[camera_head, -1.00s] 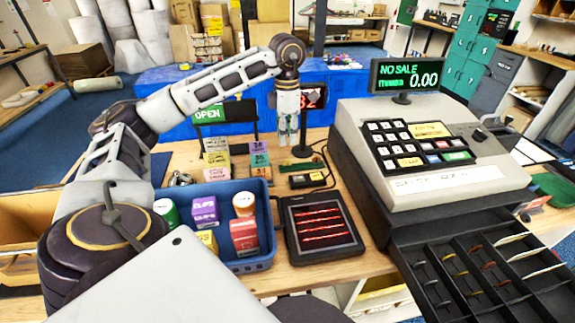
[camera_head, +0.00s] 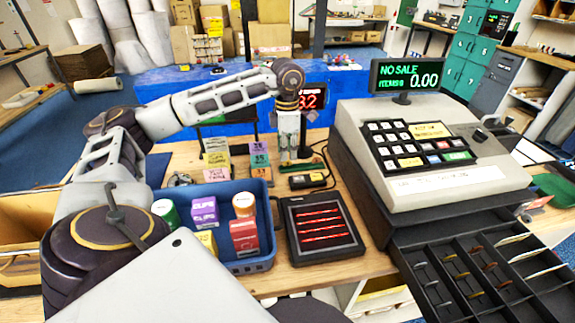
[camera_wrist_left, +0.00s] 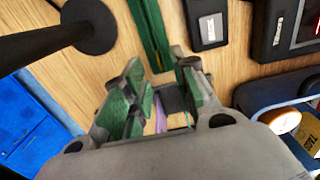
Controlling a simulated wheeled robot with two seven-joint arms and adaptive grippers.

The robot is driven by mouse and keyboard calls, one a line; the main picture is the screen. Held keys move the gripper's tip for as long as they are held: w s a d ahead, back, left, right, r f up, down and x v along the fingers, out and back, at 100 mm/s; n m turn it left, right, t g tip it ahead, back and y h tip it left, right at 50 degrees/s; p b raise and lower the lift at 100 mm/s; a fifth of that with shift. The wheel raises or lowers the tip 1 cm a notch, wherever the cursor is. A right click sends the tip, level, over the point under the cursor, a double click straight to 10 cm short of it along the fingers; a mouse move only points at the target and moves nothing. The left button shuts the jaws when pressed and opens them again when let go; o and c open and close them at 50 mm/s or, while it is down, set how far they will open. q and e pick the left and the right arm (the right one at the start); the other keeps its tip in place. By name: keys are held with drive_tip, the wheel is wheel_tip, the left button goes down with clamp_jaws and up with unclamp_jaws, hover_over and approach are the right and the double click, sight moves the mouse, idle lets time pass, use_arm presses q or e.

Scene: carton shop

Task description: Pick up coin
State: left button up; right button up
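My left gripper (camera_head: 288,153) hangs pointing down over the wooden counter, beside the black pole of the small red-digit display. In the left wrist view its two green-padded fingers (camera_wrist_left: 165,92) stand apart, with no coin seen between them. No loose coin can be made out on the counter; the fingers and palm hide part of it. Small silver, brass and copper-coloured coins (camera_head: 462,275) seem to sit in the slots of the open black cash drawer (camera_head: 400,243), far to the right of the gripper. My right gripper is out of view.
A blue bin (camera_head: 262,265) of small boxes and tubs stands in front, beside a black tray (camera_head: 322,248) with red bars. Coloured card blocks (camera_head: 217,160) stand left of the gripper. A green strip (camera_wrist_left: 150,30) and small black device (camera_wrist_left: 207,22) lie nearby. The cash register (camera_head: 440,150) stands right.

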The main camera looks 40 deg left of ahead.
sight(287, 165)
use_arm(q)
drive_tip(key=shift+f, duration=2.15)
clamp_jaws()
